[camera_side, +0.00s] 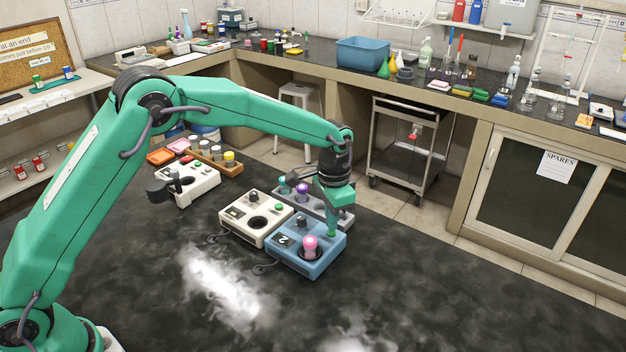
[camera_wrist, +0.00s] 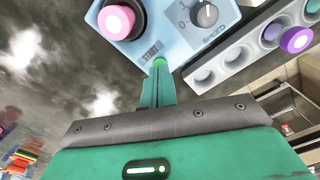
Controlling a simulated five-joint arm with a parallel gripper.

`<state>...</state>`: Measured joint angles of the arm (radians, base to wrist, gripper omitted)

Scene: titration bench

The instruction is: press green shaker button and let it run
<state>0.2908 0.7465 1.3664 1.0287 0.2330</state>
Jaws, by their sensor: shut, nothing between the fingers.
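The blue shaker (camera_side: 318,262) marked 2 stands on the dark bench, with a pink-capped vial (camera_side: 310,246) in its round well. In the wrist view the shaker (camera_wrist: 160,28) shows the pink cap (camera_wrist: 116,20) and a grey dial. The green button (camera_wrist: 159,61) shows just past my fingertips. My gripper (camera_wrist: 158,74) is shut and empty, its tip at the button on the shaker's edge. Whether it touches or presses the button I cannot tell. In the side view my gripper (camera_side: 332,233) points down at the shaker's right end, where fingertip and button blend together.
A white device (camera_side: 238,228) with a round well stands left of the shaker. A grey rack (camera_side: 336,208) with purple- and teal-capped vials stands close behind my gripper. Another white device (camera_side: 196,187) and a wooden vial rack (camera_side: 234,170) are farther back. The front bench is clear.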

